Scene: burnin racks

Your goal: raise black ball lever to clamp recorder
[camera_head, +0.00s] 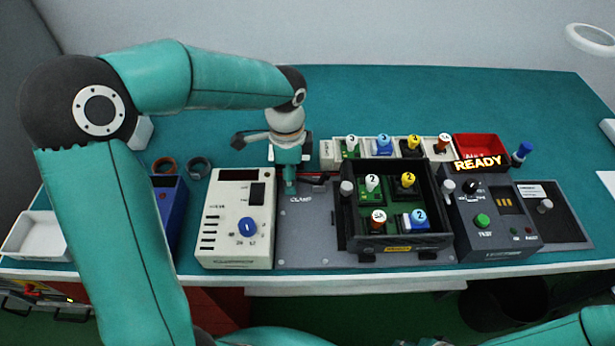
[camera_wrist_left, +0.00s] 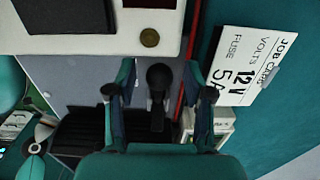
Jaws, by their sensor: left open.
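The black ball lever (camera_wrist_left: 158,78) shows in the left wrist view, its round knob and short dark stem between the two fingers of my left gripper (camera_wrist_left: 158,95). Gaps show on both sides of the knob, so the fingers are apart from it. In the head view my left gripper (camera_head: 290,182) points down over the grey plate marked CLAMP (camera_head: 310,235) and hides the lever. A cream box with a blue dial (camera_head: 212,225), possibly the recorder, stands just left of that plate. My right gripper is out of sight.
A black tray (camera_head: 400,240) with several numbered plugs stands right of the plate. Right of it is a dark box (camera_head: 497,238) with a lit READY sign (camera_head: 478,163). A job card (camera_wrist_left: 250,65) lies nearby.

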